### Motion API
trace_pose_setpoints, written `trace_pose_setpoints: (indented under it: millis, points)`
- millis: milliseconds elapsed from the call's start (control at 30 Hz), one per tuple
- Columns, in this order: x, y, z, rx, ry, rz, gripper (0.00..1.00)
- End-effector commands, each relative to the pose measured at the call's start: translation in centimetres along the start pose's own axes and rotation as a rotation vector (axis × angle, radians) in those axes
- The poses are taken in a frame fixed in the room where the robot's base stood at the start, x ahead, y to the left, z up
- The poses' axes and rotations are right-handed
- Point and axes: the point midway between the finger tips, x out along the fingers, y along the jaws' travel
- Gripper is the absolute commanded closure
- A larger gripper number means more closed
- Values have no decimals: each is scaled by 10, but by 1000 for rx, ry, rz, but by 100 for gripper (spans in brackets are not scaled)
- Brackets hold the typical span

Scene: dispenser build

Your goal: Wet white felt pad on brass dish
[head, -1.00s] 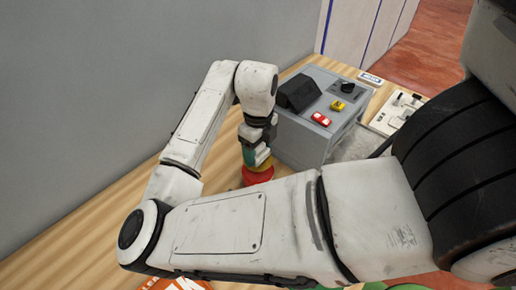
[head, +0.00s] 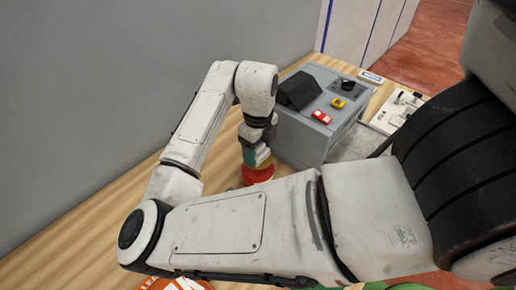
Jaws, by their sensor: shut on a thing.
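My gripper (head: 259,152) points down over the wooden bench, left of a grey box-shaped machine. It is shut on a green and red thing (head: 257,174), which has a yellowish rim. My gripper hides much of this thing, and I cannot tell whether it touches the bench. I cannot make out a white felt pad or a brass dish; my arm covers much of the bench.
The grey machine (head: 309,137) has a black sloped part, a red switch, a yellow switch and a black knob. A pale panel with levers (head: 401,109) is to its right. A grey wall (head: 80,100) rises behind the wooden bench (head: 75,235). An orange and white thing (head: 172,284) shows at the bottom edge.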

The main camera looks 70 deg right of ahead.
Motion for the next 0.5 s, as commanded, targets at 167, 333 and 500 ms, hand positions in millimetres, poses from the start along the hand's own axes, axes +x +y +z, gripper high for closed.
trace_pose_setpoints:
  millis: [167, 333, 500]
  points:
    - [2, 0, 0, 0, 0, 0, 59]
    - [4, 0, 0, 0, 0, 0, 59]
    - [6, 0, 0, 0, 0, 0, 59]
